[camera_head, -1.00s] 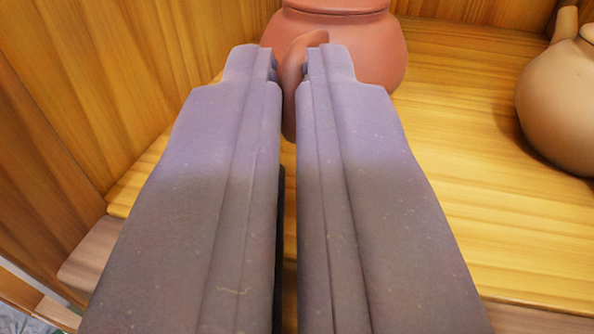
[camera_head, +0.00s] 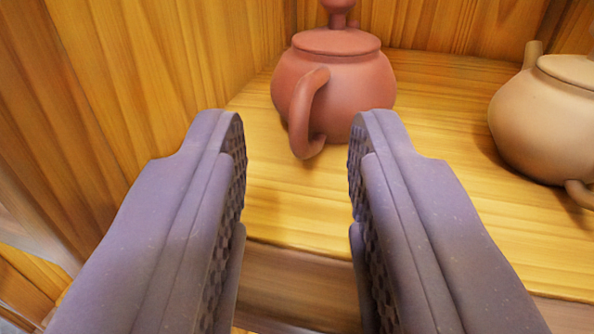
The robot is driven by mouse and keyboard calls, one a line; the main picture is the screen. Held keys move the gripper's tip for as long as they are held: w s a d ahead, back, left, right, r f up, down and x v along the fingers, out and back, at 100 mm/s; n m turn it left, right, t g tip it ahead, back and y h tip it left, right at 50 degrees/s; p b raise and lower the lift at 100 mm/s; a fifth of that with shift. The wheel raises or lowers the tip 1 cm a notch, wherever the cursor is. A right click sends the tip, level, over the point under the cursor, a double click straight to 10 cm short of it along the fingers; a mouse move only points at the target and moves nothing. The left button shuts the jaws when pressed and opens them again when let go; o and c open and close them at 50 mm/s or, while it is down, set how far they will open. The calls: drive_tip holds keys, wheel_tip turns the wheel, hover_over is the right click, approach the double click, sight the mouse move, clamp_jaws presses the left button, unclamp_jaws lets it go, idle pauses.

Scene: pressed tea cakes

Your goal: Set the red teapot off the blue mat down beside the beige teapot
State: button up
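The red teapot (camera_head: 350,88) stands upright on a wooden shelf, ahead of my gripper, with its handle toward me. My gripper (camera_head: 298,140) is open and empty. Its fingers are apart on either side of and short of the teapot's handle, not touching it. The beige teapot (camera_head: 545,120) stands on the same shelf to the right, cut off by the picture's right edge. No blue mat shows in this view.
The wooden shelf (camera_head: 445,195) has free room between the two teapots. A wooden wall (camera_head: 170,80) rises close on the left, and another stands behind the teapots. The shelf's front edge runs below my fingers.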

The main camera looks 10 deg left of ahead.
drive_tip(key=s+d+b, duration=0.1)
drive_tip(key=s+b, duration=0.1)
drive_tip(key=s, duration=0.7)
drive_tip(key=shift+s+d, duration=0.3)
drive_tip(key=shift+d, duration=0.05)
